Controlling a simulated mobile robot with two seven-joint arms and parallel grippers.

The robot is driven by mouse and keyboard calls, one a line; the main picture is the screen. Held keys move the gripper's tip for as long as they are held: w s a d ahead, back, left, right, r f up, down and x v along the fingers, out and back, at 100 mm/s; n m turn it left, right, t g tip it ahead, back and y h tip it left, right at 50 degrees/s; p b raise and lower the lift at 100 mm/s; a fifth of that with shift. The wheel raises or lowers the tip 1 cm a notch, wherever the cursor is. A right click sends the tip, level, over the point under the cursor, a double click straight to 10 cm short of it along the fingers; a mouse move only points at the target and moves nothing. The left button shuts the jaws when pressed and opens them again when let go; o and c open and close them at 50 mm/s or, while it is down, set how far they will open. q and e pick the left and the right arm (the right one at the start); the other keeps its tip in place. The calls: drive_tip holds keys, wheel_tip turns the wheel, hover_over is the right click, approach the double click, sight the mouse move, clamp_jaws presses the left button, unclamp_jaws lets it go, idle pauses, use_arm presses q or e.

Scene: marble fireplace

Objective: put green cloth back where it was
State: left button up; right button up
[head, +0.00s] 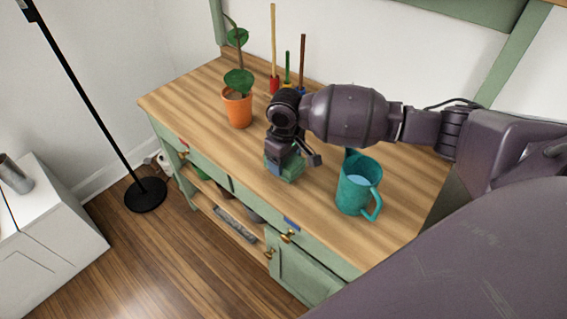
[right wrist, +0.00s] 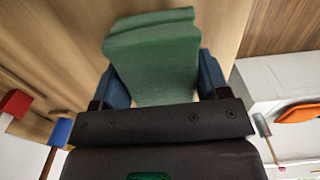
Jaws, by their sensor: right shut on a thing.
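The green cloth (head: 291,174) is a small folded piece at the wooden top of the green cabinet, near its front edge. My right gripper (head: 283,158) reaches down over it and is shut on it. In the right wrist view the cloth (right wrist: 155,55) sits between the two blue finger pads of the gripper (right wrist: 162,88) and sticks out past them. I cannot tell whether the cloth touches the wood. My left gripper is not in view.
A teal watering can (head: 357,187) stands to the right of the gripper. A potted plant (head: 237,107) stands to the left, with several long-handled tools (head: 273,84) at the back. Clear wood (head: 195,103) lies left of the pot. A black lamp stand (head: 146,195) is on the floor.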

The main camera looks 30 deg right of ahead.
drive_tip(key=shift+f, duration=0.85)
drive_tip(key=shift+r, duration=0.1)
drive_tip(key=o, duration=0.8)
drive_tip(key=shift+f, duration=0.2)
drive_tip(key=shift+r, duration=0.1)
